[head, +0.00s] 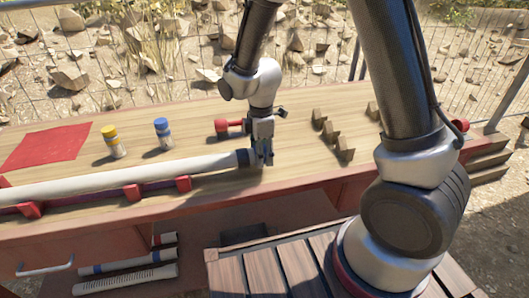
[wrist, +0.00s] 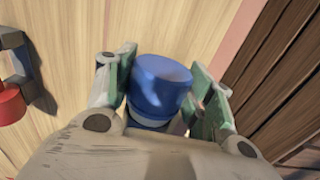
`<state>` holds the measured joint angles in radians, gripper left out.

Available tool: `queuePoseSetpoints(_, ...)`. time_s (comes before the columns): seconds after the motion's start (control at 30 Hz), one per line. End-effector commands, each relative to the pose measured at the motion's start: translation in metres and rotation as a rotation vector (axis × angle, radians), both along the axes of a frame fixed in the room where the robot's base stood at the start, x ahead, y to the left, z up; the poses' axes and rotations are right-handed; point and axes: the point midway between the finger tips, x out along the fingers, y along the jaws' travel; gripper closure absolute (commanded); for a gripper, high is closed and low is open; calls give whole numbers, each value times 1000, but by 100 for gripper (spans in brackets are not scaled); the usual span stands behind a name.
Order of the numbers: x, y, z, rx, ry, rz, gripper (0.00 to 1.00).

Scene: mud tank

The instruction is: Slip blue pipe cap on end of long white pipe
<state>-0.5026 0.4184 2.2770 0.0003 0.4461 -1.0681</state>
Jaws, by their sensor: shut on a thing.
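The long white pipe (head: 130,174) lies along the front of the workbench on red supports, with a dark blue band (head: 242,158) near its right end. My gripper (head: 265,158) is at that end, pointing down. In the wrist view my gripper (wrist: 165,95) is shut on the blue pipe cap (wrist: 162,82), with a finger on each side. Just below the cap in that view is a narrow pale band, then more blue. The cap appears in line with the pipe. My gripper hides the join, so I cannot tell whether the cap is around the pipe end.
On the bench are a red cloth (head: 47,146), a yellow-capped piece (head: 113,141), a blue-capped piece (head: 163,133) and a red piece (head: 222,127). Several wooden blocks (head: 330,132) stand to the right. More pipes (head: 125,262) lie below the bench.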

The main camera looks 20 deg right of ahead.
Motion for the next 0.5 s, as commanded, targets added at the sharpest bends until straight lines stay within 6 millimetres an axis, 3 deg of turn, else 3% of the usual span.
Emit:
queuePoseSetpoints(0.07,0,2,0,0,0,1,62)
queuePoseSetpoints(0.1,0,2,0,0,0,0,41)
queuePoseSetpoints(0.2,0,2,0,0,0,0,23)
queuePoseSetpoints(0.5,0,2,0,0,0,0,22)
